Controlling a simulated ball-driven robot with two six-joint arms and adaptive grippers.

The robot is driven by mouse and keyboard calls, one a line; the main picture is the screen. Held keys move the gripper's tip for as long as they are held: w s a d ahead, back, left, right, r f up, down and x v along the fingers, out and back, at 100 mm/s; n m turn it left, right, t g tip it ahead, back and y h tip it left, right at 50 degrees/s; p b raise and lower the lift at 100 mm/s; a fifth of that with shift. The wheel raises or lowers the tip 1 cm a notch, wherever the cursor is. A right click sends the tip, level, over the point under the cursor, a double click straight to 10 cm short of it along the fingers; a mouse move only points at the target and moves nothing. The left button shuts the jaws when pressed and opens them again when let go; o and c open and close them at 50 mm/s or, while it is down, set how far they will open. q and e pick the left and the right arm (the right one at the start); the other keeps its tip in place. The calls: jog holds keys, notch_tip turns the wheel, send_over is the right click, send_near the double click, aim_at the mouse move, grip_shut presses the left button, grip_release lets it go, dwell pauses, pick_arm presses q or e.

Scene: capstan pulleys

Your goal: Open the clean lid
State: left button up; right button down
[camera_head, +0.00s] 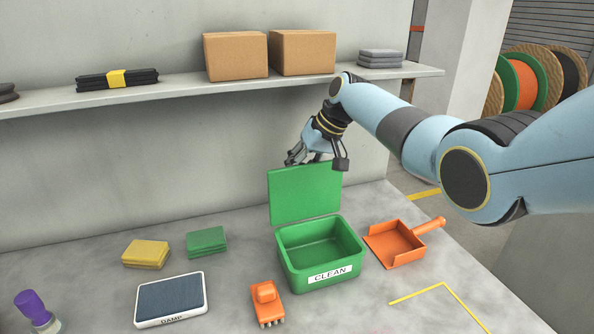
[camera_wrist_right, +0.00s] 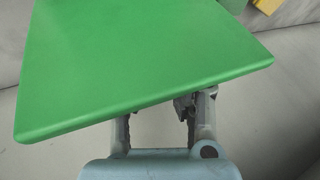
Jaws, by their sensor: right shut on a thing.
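The green bin labelled CLEAN (camera_head: 318,276) stands on the grey bench, open at the top, and its inside looks empty. Its green lid (camera_head: 304,192) stands upright along the bin's back edge, swung open. My right gripper (camera_head: 318,160) is at the lid's top edge, shut on it, with the fingertips partly hidden behind the lid. In the right wrist view the lid (camera_wrist_right: 135,65) fills much of the picture, covering the ends of the fingers (camera_wrist_right: 160,118). My left gripper is not in view.
An orange dustpan (camera_head: 397,245) lies right of the bin, an orange brush (camera_head: 266,303) in front. Left are green (camera_head: 206,242) and yellow cloths (camera_head: 146,254), a DAMP tray (camera_head: 171,314) and a purple-topped item (camera_head: 32,306). A shelf (camera_head: 190,90) with boxes runs above.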

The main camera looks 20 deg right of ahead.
jog(key=shift+w+d+r, duration=0.35)
jog(key=shift+d+r, duration=0.05)
jog(key=shift+r, duration=0.05)
dwell(0.3)
jog(key=c, duration=1.3)
grip_release()
jog(key=shift+d+f, duration=0.15)
jog(key=shift+f, duration=0.05)
jog(key=shift+o, duration=1.5)
jog(key=shift+s+f, duration=0.1)
jog(key=shift+s, duration=0.05)
jog(key=v, duration=1.2)
jog(key=shift+s, duration=0.1)
